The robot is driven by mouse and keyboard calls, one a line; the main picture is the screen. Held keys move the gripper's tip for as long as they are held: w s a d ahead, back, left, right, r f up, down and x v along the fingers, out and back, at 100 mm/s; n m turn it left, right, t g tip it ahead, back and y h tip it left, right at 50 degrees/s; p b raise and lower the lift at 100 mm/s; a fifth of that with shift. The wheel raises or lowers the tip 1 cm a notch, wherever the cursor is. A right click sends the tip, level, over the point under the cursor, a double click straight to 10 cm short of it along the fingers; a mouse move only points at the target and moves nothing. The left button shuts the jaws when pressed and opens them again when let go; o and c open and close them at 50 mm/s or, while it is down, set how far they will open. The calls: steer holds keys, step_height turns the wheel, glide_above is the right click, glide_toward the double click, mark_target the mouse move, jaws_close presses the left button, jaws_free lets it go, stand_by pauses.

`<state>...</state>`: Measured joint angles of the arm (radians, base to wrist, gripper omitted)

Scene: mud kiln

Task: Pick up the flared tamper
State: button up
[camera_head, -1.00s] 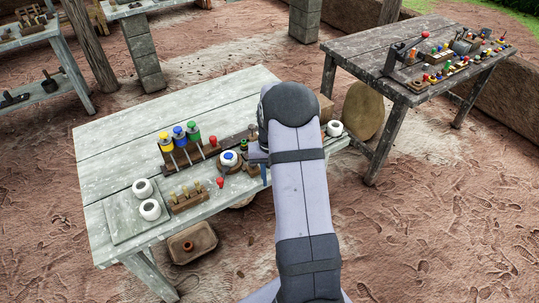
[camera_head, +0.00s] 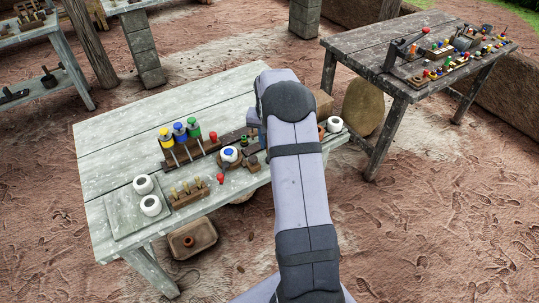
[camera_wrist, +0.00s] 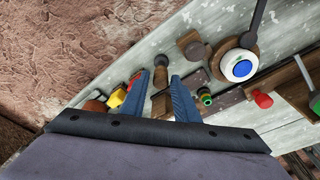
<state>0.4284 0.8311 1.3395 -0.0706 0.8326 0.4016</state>
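In the wrist view a small brown wooden piece with a dark knob-like end (camera_wrist: 160,76) lies between my fingers; it may be the flared tamper, but I cannot tell for certain. My gripper (camera_wrist: 160,79) is open, with one blue finger on each side of that piece. I see no clear contact.
The weathered table (camera_head: 110,150) carries a rack with yellow, blue and green knobs (camera_head: 180,131), a white blue-topped pot (camera_head: 229,155), a red knob (camera_head: 220,178), a peg block (camera_head: 187,193) and white rings (camera_head: 150,206). The table's far left is clear.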

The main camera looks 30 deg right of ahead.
steer(key=shift+w+d+f+p, duration=0.15)
steer(key=shift+f+p, duration=0.35)
steer(key=shift+f, duration=0.8)
steer(key=shift+w+d+f+p, duration=0.15)
steer(key=shift+f+p, duration=0.3)
steer(key=shift+f, duration=0.8)
steer(key=shift+a, duration=0.1)
steer(key=shift+c, duration=0.4)
steer(key=c, duration=0.5)
jaws_close()
steer(key=shift+r, duration=0.1)
step_height(320, 180, up, 10)
steer(key=shift+f+b, duration=0.1)
steer(key=shift+b, duration=1)
